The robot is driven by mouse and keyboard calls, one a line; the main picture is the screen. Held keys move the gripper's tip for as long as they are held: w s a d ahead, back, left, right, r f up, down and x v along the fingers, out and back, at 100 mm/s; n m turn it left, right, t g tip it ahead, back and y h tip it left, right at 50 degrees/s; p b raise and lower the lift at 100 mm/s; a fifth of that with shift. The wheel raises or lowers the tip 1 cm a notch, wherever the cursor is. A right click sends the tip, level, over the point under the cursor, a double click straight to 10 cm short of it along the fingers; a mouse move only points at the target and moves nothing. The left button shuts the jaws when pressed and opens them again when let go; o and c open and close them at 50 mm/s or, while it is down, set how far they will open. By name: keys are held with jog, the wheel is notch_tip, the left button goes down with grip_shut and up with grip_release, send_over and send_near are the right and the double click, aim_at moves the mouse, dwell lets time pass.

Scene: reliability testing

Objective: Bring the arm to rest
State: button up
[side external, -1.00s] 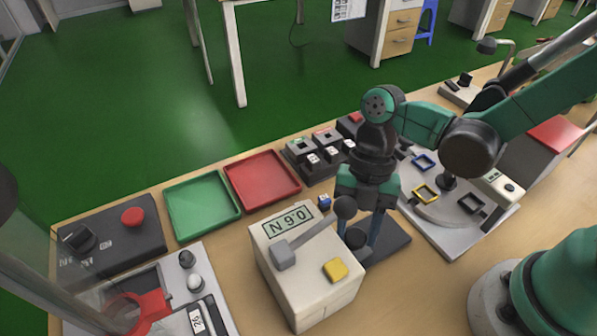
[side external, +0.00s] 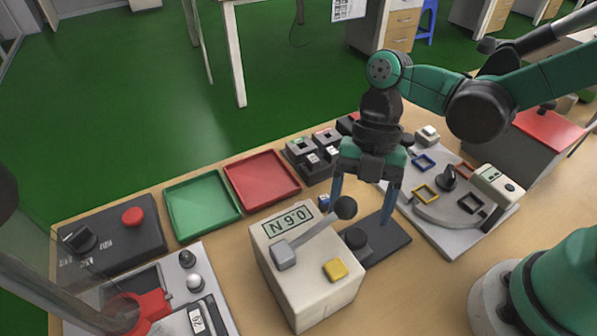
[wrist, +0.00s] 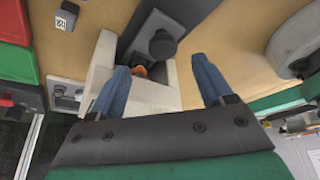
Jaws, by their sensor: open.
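My gripper (side external: 362,210) hangs fingers-down above the table, over the dark plate of the white press-like tester (side external: 300,268). Its blue fingers are spread apart with nothing between them. The tester has a display, a yellow button (side external: 335,269) and a lever ending in a dark ball (side external: 345,207). The ball is close to the left finger; I cannot tell whether they touch. In the wrist view both fingers (wrist: 168,82) show apart, with the tester (wrist: 150,92) and its dark plate (wrist: 178,18) beyond them.
A green tray (side external: 201,204) and a red tray (side external: 262,178) lie left of the gripper. A control box with a red button (side external: 132,216) is far left.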

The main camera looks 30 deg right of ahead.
jog(key=shift+v, duration=0.9)
jog(key=w+d+r+m+t+h, duration=0.1)
jog(key=d+m+t, duration=0.4)
jog(key=m, duration=0.8)
jog(key=w+d+r+m+t+h, duration=0.2)
jog(key=d+r+m+t, duration=0.2)
jog(key=m, duration=1)
jog(key=d+t, duration=0.1)
jog(key=d, duration=0.1)
jog(key=shift+d, duration=0.25)
jog(key=shift+r, duration=0.1)
jog(key=shift+c, duration=0.2)
